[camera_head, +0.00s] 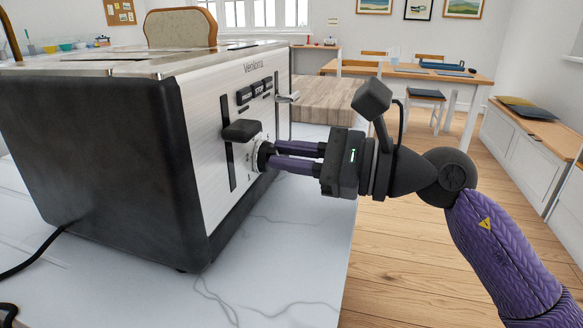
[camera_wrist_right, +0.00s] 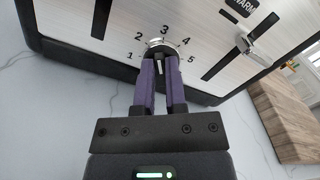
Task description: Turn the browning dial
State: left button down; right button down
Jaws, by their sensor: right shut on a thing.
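The toaster (camera_head: 110,150) stands on the white marbled counter, with black sides and a brushed metal front panel. Its browning dial (camera_head: 257,157) sits low on that panel, below a black lever knob (camera_head: 241,130). In the right wrist view the dial (camera_wrist_right: 163,46) shows numbers from 1 to 5 around it, with 3 at the top. My right gripper (camera_head: 272,156) reaches in from the right with its purple fingers shut on the dial. The fingers (camera_wrist_right: 161,62) cover the dial's lower part in the right wrist view. My left gripper is not in view.
A bread slice (camera_head: 181,27) sticks up from the toaster's far slot. A second lever (camera_head: 288,97) and black buttons (camera_head: 254,91) are on the front panel near the dial. A wooden board (camera_head: 333,101) lies behind on the counter. The counter in front of the panel is clear.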

jog(key=n+b, duration=0.1)
jog(key=f+n+b, duration=0.1)
jog(key=shift+n, duration=0.4)
jog(key=shift+s+r+n+b, duration=0.1)
jog(key=shift+n+b, duration=0.8)
jog(key=shift+n, duration=0.3)
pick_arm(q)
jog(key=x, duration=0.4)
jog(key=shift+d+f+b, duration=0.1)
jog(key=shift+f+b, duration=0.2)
pick_arm(e)
jog(key=shift+n, duration=0.5)
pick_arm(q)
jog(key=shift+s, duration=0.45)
pick_arm(e)
jog(key=c, duration=0.7)
grip_release()
jog(key=shift+r, duration=0.1)
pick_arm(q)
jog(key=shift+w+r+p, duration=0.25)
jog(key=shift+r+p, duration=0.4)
pick_arm(e)
jog(key=v, duration=1)
